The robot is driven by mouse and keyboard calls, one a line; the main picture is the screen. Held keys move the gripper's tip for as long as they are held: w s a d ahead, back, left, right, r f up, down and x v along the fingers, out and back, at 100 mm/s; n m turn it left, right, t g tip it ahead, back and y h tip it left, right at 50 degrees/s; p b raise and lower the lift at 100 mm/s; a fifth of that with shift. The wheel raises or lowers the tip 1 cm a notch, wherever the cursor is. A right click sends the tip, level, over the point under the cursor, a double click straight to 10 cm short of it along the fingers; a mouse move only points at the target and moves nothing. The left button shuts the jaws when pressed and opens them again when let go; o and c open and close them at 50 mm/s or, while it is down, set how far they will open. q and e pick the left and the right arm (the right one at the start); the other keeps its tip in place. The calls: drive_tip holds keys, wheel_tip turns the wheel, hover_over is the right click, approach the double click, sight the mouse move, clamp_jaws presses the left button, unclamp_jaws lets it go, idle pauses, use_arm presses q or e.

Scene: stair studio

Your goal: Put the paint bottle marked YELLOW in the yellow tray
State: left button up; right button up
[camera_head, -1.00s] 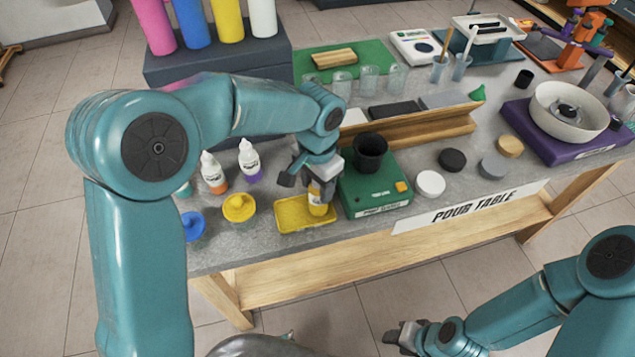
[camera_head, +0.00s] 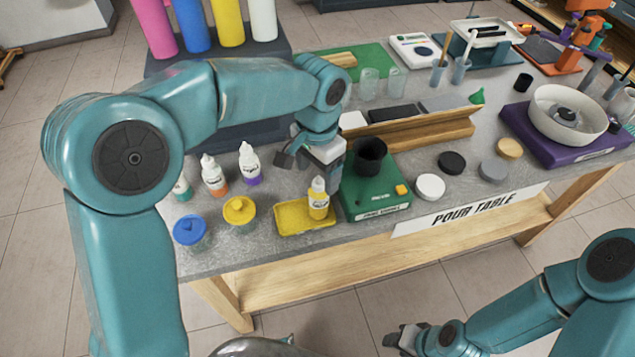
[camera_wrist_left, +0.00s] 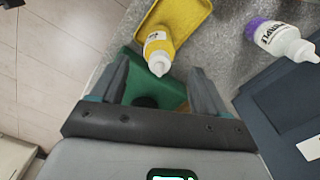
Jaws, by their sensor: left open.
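The yellow paint bottle (camera_head: 318,200) stands upright in the yellow tray (camera_head: 290,219), toward the tray's right end. It also shows in the left wrist view (camera_wrist_left: 158,48), with its white cap toward me and the tray (camera_wrist_left: 188,14) around its base. My left gripper (camera_head: 307,161) is open and empty, above and behind the bottle and apart from it. In the left wrist view its two fingers (camera_wrist_left: 158,92) are spread wide with nothing between them. My right gripper (camera_head: 398,338) is low at the bottom, off the table; its jaws are too small to read.
Orange (camera_head: 214,176) and purple (camera_head: 249,164) paint bottles stand behind left. Yellow (camera_head: 239,211) and blue (camera_head: 190,231) lidded jars stand left of the tray.

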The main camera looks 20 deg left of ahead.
use_arm(q)
wheel_tip(320, 180, up, 6)
drive_tip(key=shift+r, duration=0.2)
idle(0.5)
